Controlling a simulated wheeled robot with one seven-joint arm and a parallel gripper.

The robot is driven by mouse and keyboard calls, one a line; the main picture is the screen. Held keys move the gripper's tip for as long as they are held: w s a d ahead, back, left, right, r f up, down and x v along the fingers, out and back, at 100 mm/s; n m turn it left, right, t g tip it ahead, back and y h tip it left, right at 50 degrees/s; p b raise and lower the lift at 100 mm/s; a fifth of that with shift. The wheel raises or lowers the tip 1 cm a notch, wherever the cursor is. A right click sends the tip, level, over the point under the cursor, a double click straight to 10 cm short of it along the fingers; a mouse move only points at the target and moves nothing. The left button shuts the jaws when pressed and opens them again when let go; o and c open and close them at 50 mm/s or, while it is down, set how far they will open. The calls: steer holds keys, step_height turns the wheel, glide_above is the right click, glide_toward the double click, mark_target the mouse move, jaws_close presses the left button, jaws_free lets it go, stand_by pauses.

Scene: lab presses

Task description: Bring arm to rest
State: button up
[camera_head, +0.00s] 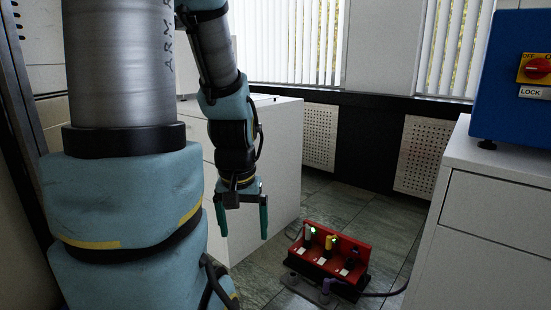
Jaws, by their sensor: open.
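My arm hangs down through the left half of the head view. My gripper (243,222) is at its lower end, pointing down, with two green fingers spread apart. It is open and nothing shows between the fingers. It is in front of a white cabinet in the picture and touches nothing that I can see.
A red and black device (345,250) with small green lights and a cable is low at right of the gripper. A white cabinet (278,150) stands behind the arm. A white drawer unit (490,230) at right bears a blue machine (510,90). Tiled floor (385,225) shows between them.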

step_height(320, 180, up, 29)
steer(key=p, duration=2.7)
steer(key=shift+r+p, duration=0.15)
steer(key=shift+p, duration=0.15)
